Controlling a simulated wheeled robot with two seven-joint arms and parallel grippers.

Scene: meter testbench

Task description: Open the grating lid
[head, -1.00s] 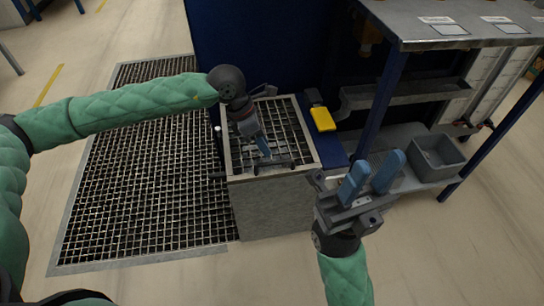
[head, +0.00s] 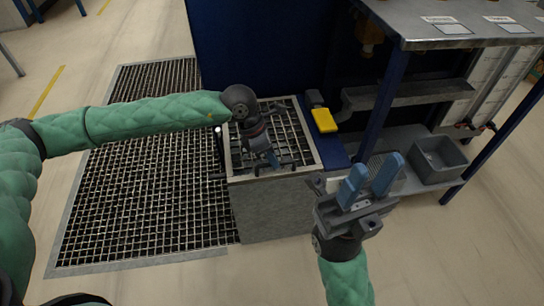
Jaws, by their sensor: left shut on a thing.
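The grating lid (head: 297,141) is a dark metal grid lying in the pale frame on top of a grey box (head: 275,208). It looks flat and level with the frame. A dark handle bar (head: 284,165) shows near its front edge. My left gripper (head: 275,163) points down over the lid, shut on the handle; its arm hides the left part of the grid. My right gripper (head: 372,178) is open and empty, to the right of the box, with its blue fingers pointing up and apart.
A yellow-ended device (head: 323,119) is right of the lid, by the blue panel (head: 262,50). A shelf rack holds a grey bin (head: 439,158) at the right. A large floor grating (head: 140,165) lies left of the box. Open floor is at the front right.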

